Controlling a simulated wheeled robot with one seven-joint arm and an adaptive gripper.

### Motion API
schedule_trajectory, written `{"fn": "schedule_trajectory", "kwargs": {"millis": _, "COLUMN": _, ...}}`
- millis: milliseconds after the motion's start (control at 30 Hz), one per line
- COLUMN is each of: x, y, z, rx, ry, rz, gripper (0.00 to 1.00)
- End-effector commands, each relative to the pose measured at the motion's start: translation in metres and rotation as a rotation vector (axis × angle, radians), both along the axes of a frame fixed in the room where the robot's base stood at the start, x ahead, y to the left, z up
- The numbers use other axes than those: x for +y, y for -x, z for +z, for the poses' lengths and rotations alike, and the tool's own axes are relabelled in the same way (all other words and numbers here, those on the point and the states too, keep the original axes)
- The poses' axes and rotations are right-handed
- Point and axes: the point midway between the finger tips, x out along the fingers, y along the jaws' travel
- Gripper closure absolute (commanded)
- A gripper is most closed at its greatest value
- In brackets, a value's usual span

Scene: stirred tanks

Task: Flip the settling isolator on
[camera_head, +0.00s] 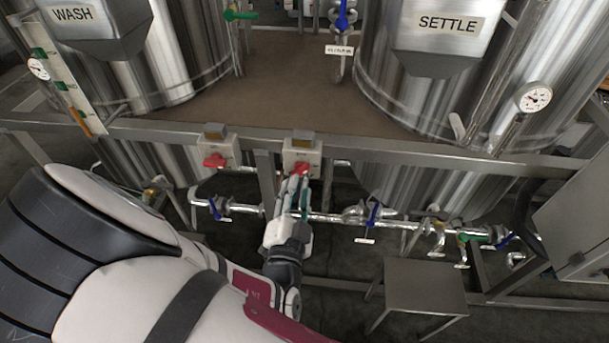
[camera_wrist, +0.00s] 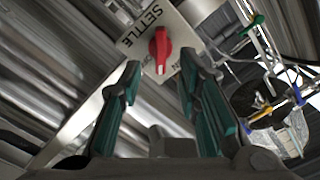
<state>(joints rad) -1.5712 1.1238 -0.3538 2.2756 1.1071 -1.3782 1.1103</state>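The settling isolator (camera_head: 302,152) is a pale box on the frame rail in the head view, partly hidden by my fingers. In the wrist view its plate (camera_wrist: 138,25) reads SETTLE. Its red rotary handle (camera_wrist: 159,50) also shows in the head view (camera_head: 301,168). In the wrist view the handle stands nearly upright in the picture; the small position marks are too blurred to read surely. My gripper (camera_wrist: 160,72) is open, its teal-padded fingers spread either side of the handle's line. It also shows in the head view (camera_head: 294,184). I cannot tell whether the fingers touch the handle.
A second isolator (camera_head: 215,150) with a red handle is left of it. The WASH tank (camera_head: 170,60) and SETTLE tank (camera_head: 390,60) stand behind the rail (camera_head: 400,150). Pipes with blue-handled valves (camera_head: 373,214) run below. A small metal stand (camera_head: 425,285) is at lower right.

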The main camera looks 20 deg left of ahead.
Motion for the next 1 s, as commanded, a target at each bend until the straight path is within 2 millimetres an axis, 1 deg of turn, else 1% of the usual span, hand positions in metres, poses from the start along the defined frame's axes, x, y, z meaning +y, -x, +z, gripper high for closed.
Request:
{"fn": "schedule_trajectory", "kwargs": {"millis": 33, "x": 0.003, "y": -0.012, "z": -0.003, "rx": 0.000, "ry": -0.004, "rz": -0.001, "gripper": 0.69}}
{"fn": "schedule_trajectory", "kwargs": {"millis": 100, "x": 0.005, "y": -0.023, "z": -0.002, "rx": 0.000, "ry": -0.003, "rz": -0.001, "gripper": 0.69}}
{"fn": "schedule_trajectory", "kwargs": {"millis": 200, "x": 0.009, "y": -0.036, "z": -0.002, "rx": 0.000, "ry": -0.001, "rz": 0.000, "gripper": 0.69}}
{"fn": "schedule_trajectory", "kwargs": {"millis": 300, "x": 0.011, "y": -0.045, "z": -0.001, "rx": 0.000, "ry": -0.002, "rz": 0.000, "gripper": 0.69}}
{"fn": "schedule_trajectory", "kwargs": {"millis": 433, "x": 0.012, "y": -0.050, "z": 0.000, "rx": 0.001, "ry": 0.000, "rz": 0.001, "gripper": 0.69}}
{"fn": "schedule_trajectory", "kwargs": {"millis": 700, "x": 0.013, "y": -0.051, "z": 0.000, "rx": 0.001, "ry": 0.000, "rz": 0.001, "gripper": 0.69}}
{"fn": "schedule_trajectory", "kwargs": {"millis": 733, "x": 0.013, "y": -0.051, "z": 0.000, "rx": 0.001, "ry": 0.000, "rz": 0.001, "gripper": 0.71}}
{"fn": "schedule_trajectory", "kwargs": {"millis": 767, "x": 0.013, "y": -0.051, "z": 0.000, "rx": 0.001, "ry": 0.000, "rz": 0.001, "gripper": 0.78}}
{"fn": "schedule_trajectory", "kwargs": {"millis": 800, "x": 0.013, "y": -0.051, "z": 0.000, "rx": 0.001, "ry": 0.000, "rz": 0.001, "gripper": 0.87}}
{"fn": "schedule_trajectory", "kwargs": {"millis": 867, "x": 0.013, "y": -0.051, "z": 0.000, "rx": 0.001, "ry": 0.000, "rz": 0.001, "gripper": 1.00}}
{"fn": "schedule_trajectory", "kwargs": {"millis": 1000, "x": 0.013, "y": -0.051, "z": 0.000, "rx": 0.001, "ry": 0.000, "rz": 0.001, "gripper": 1.00}}
